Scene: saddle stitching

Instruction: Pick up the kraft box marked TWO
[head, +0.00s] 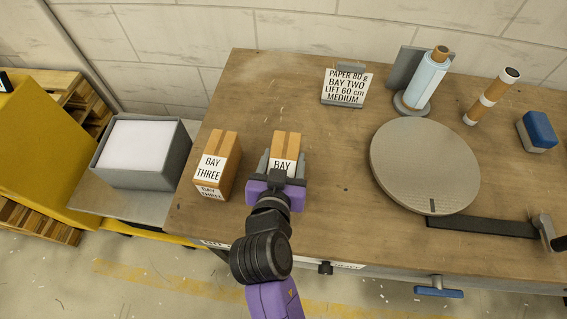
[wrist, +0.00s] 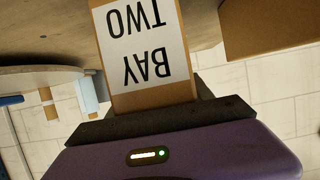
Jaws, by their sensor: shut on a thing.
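The kraft box marked BAY TWO (head: 287,144) stands near the front left part of the wooden bench in the head view. In the wrist view the same box (wrist: 150,97) fills the middle, its white label upside down and reading BAY TWO. My gripper (head: 283,164) is shut on this box, with one grey finger on each side of it. My wrist hides the lower part of the box in the head view, so I cannot tell whether it touches the bench.
A kraft box marked BAY THREE (head: 217,165) stands close on the left. A grey bin of white paper (head: 145,180) is further left. A sign (head: 345,88), a blue roll (head: 426,80) and a round grey disc (head: 425,165) are to the right. Bench between sign and disc is clear.

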